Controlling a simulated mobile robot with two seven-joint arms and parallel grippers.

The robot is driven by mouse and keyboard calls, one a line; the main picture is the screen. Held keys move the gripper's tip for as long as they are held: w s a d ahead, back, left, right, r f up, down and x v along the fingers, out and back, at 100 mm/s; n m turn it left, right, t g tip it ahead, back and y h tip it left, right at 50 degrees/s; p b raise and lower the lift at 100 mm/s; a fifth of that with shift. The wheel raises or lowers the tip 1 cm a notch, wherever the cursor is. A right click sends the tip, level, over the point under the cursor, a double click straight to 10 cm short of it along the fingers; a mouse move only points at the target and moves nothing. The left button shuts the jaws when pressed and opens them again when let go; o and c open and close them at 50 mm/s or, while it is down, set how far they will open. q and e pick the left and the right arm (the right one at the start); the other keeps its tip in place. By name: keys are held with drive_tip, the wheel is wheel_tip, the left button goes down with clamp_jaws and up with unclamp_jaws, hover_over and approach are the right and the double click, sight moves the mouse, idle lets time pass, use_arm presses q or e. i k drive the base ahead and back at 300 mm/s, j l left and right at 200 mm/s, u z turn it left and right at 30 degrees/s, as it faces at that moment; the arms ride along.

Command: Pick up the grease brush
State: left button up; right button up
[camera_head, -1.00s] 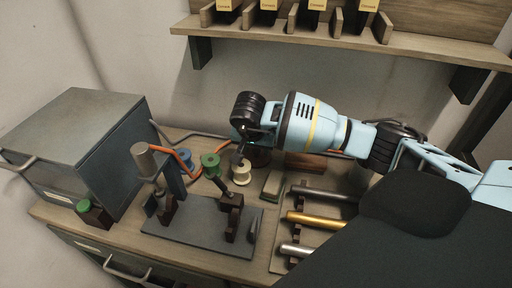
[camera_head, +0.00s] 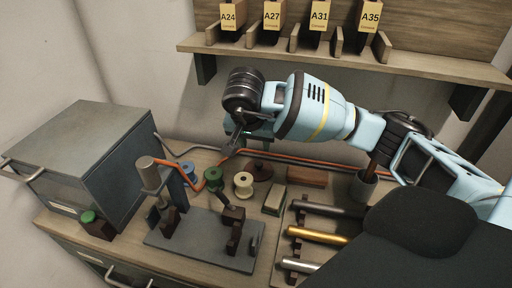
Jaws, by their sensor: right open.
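A grey cup (camera_head: 362,190) stands at the back right of the bench, beside my right forearm. A brown handle (camera_head: 372,167) rises from it and looks like the grease brush; its lower end is hidden in the cup. My right gripper (camera_head: 234,144) is open, with its dark fingers pointing down above the back of the bench, well left of the cup. It appears empty. My left gripper is not in view.
A winding stand on a grey plate (camera_head: 190,245) holds the front middle. Spools, such as a cream one (camera_head: 243,184), a brown block (camera_head: 307,177) and a rack of rods (camera_head: 318,236) stand nearby. A grey cabinet (camera_head: 85,150) is left; a shelf (camera_head: 330,57) hangs above.

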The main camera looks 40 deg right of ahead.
sight(372, 166)
drive_tip(key=k+j, duration=0.75)
drive_tip(key=k, duration=0.1)
